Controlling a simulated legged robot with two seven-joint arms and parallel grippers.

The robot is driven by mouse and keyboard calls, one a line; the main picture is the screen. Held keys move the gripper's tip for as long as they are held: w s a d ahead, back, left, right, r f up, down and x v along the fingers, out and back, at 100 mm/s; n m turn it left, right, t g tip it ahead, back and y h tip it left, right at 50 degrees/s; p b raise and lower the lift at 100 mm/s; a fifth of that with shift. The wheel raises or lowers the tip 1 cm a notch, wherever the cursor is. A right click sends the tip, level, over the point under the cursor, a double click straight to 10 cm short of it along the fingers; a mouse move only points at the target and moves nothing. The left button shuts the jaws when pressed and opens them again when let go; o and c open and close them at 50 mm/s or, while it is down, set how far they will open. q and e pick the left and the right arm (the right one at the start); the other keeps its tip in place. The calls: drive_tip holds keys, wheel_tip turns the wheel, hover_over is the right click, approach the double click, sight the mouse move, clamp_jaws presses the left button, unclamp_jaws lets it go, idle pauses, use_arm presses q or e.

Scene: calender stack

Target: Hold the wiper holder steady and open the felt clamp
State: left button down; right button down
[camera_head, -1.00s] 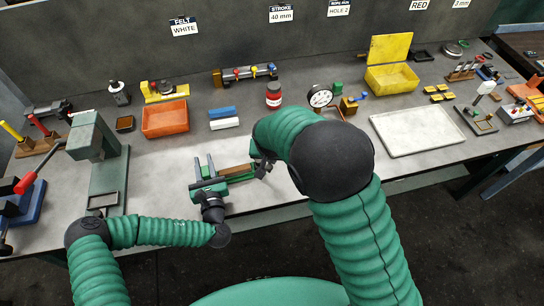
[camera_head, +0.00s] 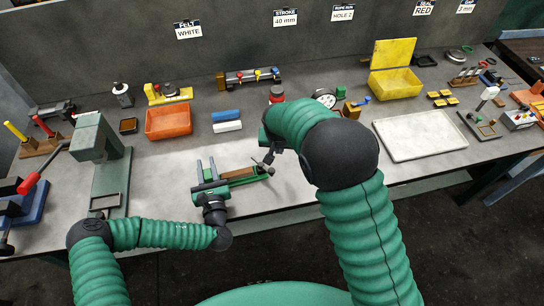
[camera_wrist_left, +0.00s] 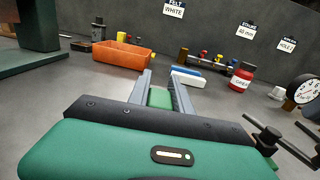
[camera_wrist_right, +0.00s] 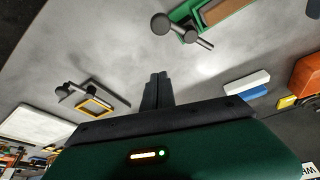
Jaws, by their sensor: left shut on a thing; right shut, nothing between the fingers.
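The wiper holder (camera_head: 237,177) is a green bar with a brown strip along it, lying on the bench. A dark metal cross-handled screw (camera_head: 263,168) is at its right end; I take this as part of the felt clamp. My left gripper (camera_head: 206,172) is shut on the holder's left end; the left wrist view shows the green piece (camera_wrist_left: 160,97) between its grey fingers. My right gripper (camera_head: 271,155) is shut and empty, just beyond the screw. In the right wrist view, its closed fingers (camera_wrist_right: 156,88) are apart from the handle (camera_wrist_right: 182,30) and holder (camera_wrist_right: 228,12).
Behind the holder are blue and white blocks (camera_head: 227,127), an orange bin (camera_head: 168,121) and a red jar (camera_head: 277,95). A green press (camera_head: 97,150) stands left. A white tray (camera_head: 420,136) lies right. The bench front edge is close below the holder.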

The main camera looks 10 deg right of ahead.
sight(271, 170)
drive_tip(key=a+v, duration=0.2)
drive_tip(key=v, duration=0.7)
drive_tip(key=shift+w+r, duration=0.15)
drive_tip(key=shift+r, duration=0.2)
drive_tip(key=c, duration=2.1)
unclamp_jaws()
drive_tip(key=shift+c, duration=0.2)
drive_tip(key=shift+o, duration=1.2)
drive_tip(key=shift+d, duration=0.1)
drive_tip(key=shift+o, duration=1.3)
drive_tip(key=shift+s+d+g, duration=0.15)
drive_tip(key=shift+s+g, duration=0.1)
drive_tip(key=shift+g, duration=0.25)
drive_tip(key=o, duration=0.4)
drive_tip(key=shift+s+a+r+n+g+y, duration=0.15)
drive_tip(key=shift+s+r+n+g, duration=0.1)
drive_tip(key=shift+s+g, duration=0.2)
drive_tip(key=shift+s+a+r+n+g+y, duration=0.2)
drive_tip(key=shift+s+g, duration=0.2)
drive_tip(key=shift+g, duration=0.55)
drive_tip(key=f, duration=1.1)
drive_tip(key=shift+s+a+f, duration=0.2)
drive_tip(key=shift+s+f, duration=0.15)
